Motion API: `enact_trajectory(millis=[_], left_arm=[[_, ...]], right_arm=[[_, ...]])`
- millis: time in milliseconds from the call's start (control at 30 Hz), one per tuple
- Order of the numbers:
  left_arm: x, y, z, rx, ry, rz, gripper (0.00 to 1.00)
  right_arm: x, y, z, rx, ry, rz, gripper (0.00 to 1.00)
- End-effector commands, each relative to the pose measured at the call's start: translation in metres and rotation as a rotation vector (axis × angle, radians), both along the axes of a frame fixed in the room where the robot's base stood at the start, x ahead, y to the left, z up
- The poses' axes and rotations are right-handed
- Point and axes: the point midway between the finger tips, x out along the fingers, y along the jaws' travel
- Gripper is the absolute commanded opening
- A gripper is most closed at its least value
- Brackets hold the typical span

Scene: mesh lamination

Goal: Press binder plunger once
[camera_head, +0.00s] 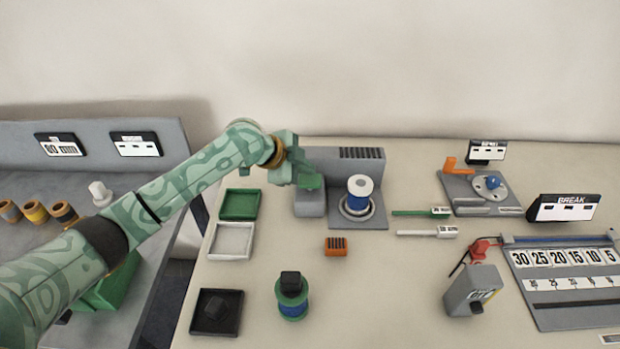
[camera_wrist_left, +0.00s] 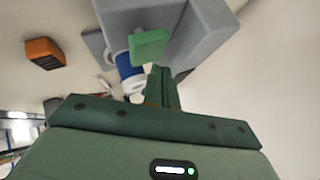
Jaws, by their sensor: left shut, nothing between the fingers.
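A grey dispenser unit (camera_head: 345,154) stands at the back middle of the table, with a blue and white cylinder (camera_head: 360,190) on its round plate. A bright green block (camera_wrist_left: 150,47) shows against the grey unit in the left wrist view; it may be the plunger, but I cannot be sure. My left gripper (camera_head: 303,176) is at the unit's left side, over its low grey block. Its fingers (camera_wrist_left: 160,85) are shut and empty, close to the green block; I cannot tell whether they touch it. My right gripper is not in view.
Green (camera_head: 240,191), white (camera_head: 214,254) and black (camera_head: 205,327) trays line the left edge. An orange block (camera_head: 336,252) and a green-blue bottle with black top (camera_head: 292,306) stand in front. Pens, a grey dispenser (camera_head: 462,291) and a ruler board (camera_head: 540,310) lie right.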

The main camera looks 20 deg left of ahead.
Motion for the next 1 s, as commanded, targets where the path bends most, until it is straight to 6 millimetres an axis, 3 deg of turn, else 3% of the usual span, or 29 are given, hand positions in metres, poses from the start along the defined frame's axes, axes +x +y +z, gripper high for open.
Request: enact_trajectory(millis=[1000], left_arm=[[-0.0003, -0.0001, -0.0083, 0.000, 0.000, 0.000, 0.00]], right_arm=[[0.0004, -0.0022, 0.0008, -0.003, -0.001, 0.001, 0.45]])
